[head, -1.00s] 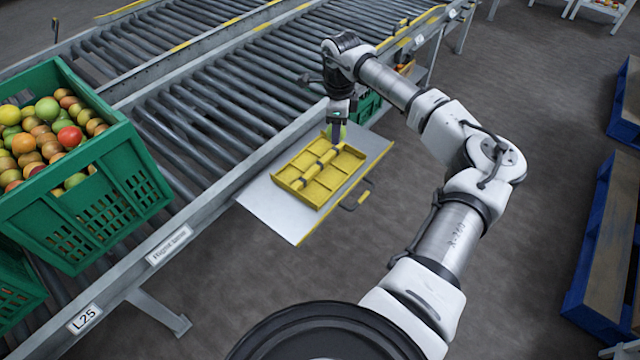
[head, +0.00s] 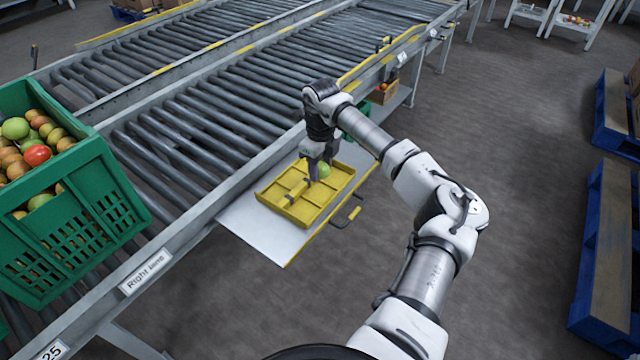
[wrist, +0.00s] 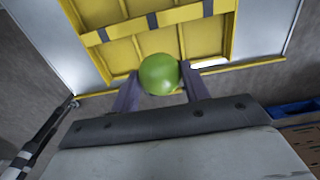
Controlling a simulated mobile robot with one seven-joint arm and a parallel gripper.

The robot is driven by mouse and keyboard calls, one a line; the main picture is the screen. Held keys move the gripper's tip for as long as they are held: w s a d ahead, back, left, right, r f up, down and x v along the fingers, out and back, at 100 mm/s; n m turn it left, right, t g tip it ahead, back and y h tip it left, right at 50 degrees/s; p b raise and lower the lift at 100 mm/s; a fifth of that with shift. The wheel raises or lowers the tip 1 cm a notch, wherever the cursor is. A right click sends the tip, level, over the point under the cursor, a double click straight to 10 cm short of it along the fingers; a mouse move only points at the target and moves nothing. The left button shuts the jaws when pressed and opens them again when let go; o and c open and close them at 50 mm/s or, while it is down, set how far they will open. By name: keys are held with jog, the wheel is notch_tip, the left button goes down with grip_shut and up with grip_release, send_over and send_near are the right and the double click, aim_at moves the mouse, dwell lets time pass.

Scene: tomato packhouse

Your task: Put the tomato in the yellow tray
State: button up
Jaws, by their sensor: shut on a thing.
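The yellow tray (head: 302,212) lies on a light shelf beside the roller conveyor. It is split into several shallow compartments, with a raised bar across its middle. My gripper (head: 316,172) is over the tray's far part in the head view. It is shut on a green tomato (head: 323,171). In the wrist view the tomato (wrist: 159,74) sits between the two fingers of my gripper (wrist: 160,86), in front of the yellow tray (wrist: 120,52). I cannot tell whether the tomato touches the tray. The compartments that show look empty.
A green crate (head: 75,235) of mixed tomatoes stands on the roller conveyor (head: 190,150) at the left. The light shelf (head: 262,232) has bare room at the tray's left. A wooden box (head: 383,92) stands beyond my arm. Blue pallets (head: 600,250) lie on the right.

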jog(key=shift+f, duration=3.4)
jog(key=shift+f, duration=0.2)
jog(key=o, duration=0.8)
jog(key=shift+r, duration=0.15)
